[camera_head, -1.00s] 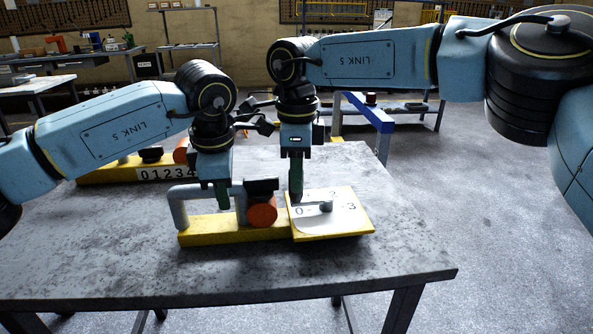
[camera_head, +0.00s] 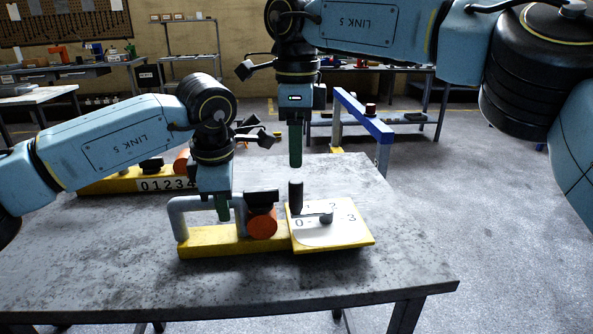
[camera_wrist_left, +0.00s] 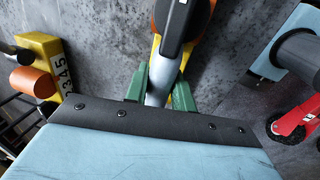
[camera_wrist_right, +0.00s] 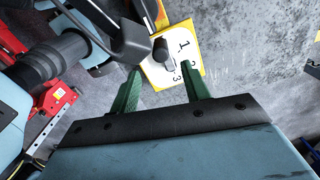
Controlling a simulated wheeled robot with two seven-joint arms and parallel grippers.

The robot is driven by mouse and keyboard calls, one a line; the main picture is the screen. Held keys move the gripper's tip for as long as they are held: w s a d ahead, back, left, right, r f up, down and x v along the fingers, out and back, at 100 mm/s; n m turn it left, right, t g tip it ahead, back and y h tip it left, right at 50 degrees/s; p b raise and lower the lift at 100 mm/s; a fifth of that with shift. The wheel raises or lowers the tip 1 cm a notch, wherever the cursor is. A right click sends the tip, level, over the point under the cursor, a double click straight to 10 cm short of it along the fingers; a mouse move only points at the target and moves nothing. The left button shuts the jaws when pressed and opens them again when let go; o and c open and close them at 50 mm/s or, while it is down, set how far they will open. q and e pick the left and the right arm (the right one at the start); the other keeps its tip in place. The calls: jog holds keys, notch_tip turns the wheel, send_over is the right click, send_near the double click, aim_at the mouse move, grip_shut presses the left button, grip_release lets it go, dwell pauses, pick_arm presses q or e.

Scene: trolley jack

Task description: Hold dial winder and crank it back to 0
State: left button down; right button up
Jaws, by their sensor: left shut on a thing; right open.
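The dial winder stands on the table with a yellow base (camera_head: 205,245), a grey bent-pipe handle (camera_head: 181,222), an orange cylinder (camera_head: 262,223) and a tilted white-and-yellow dial plate (camera_head: 345,238). A crank with an upright black knob (camera_head: 296,196) is on the dial, its knob near the 0. My left gripper (camera_head: 222,212) is shut on the grey handle, which shows between its green fingers in the left wrist view (camera_wrist_left: 159,88). My right gripper (camera_head: 296,163) is above the knob, apart from it. In the right wrist view its fingers (camera_wrist_right: 165,82) are open and empty, the dial beyond them.
A second yellow device with a number strip (camera_head: 165,185) stands at the table's back left. The grey table (camera_head: 100,270) is clear in front and to the right. A blue-topped frame (camera_head: 365,118) stands behind the table.

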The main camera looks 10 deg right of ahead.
jog(key=shift+r, duration=2.05)
pick_arm(q)
jog(key=c, duration=1.1)
grip_release()
